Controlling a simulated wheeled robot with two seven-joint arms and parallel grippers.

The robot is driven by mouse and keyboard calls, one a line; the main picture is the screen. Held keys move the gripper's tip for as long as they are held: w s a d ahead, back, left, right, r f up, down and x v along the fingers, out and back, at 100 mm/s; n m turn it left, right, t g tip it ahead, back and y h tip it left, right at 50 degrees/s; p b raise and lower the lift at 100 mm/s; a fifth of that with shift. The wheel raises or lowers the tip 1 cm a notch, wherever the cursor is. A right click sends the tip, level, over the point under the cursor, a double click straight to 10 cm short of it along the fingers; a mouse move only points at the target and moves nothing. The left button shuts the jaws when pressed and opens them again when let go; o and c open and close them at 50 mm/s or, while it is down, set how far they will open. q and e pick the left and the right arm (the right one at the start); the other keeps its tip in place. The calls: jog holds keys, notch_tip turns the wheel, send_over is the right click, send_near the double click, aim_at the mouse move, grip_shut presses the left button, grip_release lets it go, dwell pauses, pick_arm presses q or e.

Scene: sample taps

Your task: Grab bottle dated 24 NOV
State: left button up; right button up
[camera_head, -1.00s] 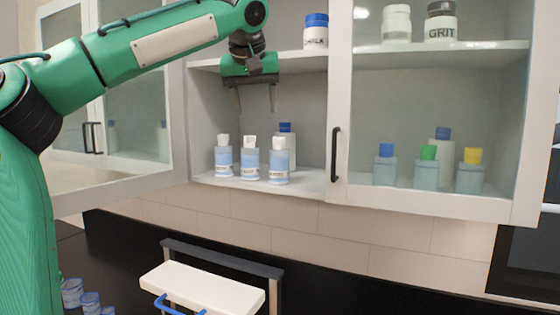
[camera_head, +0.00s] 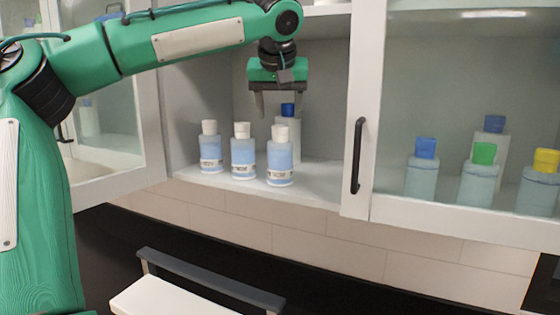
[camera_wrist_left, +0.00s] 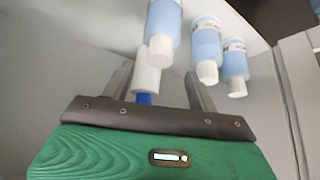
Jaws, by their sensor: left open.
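Three white-capped bottles of pale blue liquid stand in a row on the lower cabinet shelf: a left one (camera_head: 210,148), a middle one (camera_head: 243,153) and a right one (camera_head: 280,158). Each has a small label near its base; the dates are too small to read. A white bottle with a blue cap (camera_head: 288,110) stands behind the right one. My left gripper (camera_head: 279,104) is open and points down above the row's right end, by the blue-capped bottle. In the left wrist view the white bottle (camera_wrist_left: 147,72) shows between the open fingers, with the blue bottles beyond. My right gripper is out of view.
The cabinet's left door stands open at the left. A glass door with a black handle (camera_head: 357,156) covers the right side, with several colour-capped bottles behind it. A white stool-like seat (camera_head: 170,298) is below. The shelf's front edge (camera_head: 260,188) is clear.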

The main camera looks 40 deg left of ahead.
aim_at(280, 126)
pick_arm(q)
jog(key=shift+w+a+f+p, duration=0.25)
jog(key=shift+w+f+p, duration=0.1)
jog(key=shift+f+p, duration=0.2)
jog(key=p+x, duration=0.2)
jog(key=x, duration=0.2)
jog(key=shift+s+d, duration=0.1)
jog(key=shift+s, duration=0.05)
jog(key=shift+w+f, duration=0.2)
jog(key=shift+f, duration=0.2)
jog(key=shift+s+r, duration=0.1)
jog(key=shift+c, duration=0.5)
grip_shut()
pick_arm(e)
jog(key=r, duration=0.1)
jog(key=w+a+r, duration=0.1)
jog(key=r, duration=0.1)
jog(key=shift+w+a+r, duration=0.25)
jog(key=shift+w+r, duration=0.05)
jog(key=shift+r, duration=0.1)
